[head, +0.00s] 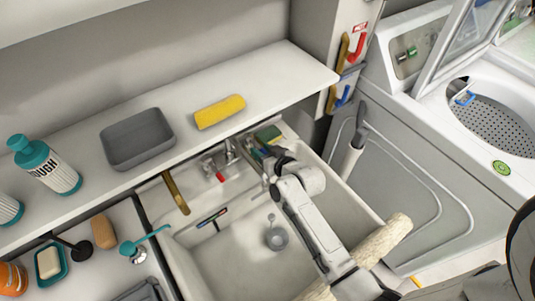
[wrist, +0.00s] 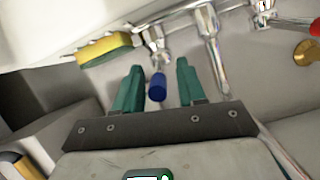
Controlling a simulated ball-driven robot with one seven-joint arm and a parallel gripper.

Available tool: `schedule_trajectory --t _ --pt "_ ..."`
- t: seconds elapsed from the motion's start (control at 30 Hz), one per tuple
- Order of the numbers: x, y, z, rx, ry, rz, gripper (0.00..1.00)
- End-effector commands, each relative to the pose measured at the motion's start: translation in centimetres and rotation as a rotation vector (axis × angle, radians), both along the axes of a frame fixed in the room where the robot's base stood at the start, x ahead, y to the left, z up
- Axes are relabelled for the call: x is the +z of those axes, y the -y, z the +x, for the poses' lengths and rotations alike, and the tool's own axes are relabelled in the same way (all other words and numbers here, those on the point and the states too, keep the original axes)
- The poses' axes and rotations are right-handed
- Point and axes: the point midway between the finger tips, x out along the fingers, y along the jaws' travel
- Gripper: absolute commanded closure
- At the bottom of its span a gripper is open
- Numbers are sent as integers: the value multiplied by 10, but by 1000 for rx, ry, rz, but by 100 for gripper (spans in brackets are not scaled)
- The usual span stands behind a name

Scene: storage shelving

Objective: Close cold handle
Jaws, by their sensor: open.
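The cold handle (wrist: 157,88) has a blue tip and sits on the chrome faucet (wrist: 207,40). In the wrist view the blue tip shows between the two green fingers of my gripper (wrist: 160,65), which are apart, with a visible gap on each side. Contact cannot be told. In the head view my arm reaches over the sink (head: 215,258) to the faucet (head: 231,151), and the cold handle is hidden there behind my arm. The red hot handle (head: 220,177) is on the left side of the faucet; it also shows in the wrist view (wrist: 314,28).
A yellow-green sponge (wrist: 104,48) lies on the sink's back ledge near my fingers. The shelf (head: 285,70) overhangs the sink's back and holds a grey tray (head: 138,138) and a yellow item (head: 219,111). A washing machine (head: 415,165) stands to the right.

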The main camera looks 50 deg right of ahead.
Motion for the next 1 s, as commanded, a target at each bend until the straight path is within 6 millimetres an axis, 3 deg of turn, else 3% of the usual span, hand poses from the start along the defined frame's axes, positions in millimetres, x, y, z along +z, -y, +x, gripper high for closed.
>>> schedule_trajectory --t 0.17,0.6,1.0 --pt "5 -6 -16 0 1 2 60" --pt "33 -23 -83 0 -1 1 60" --pt "39 -25 -96 0 -1 0 60"
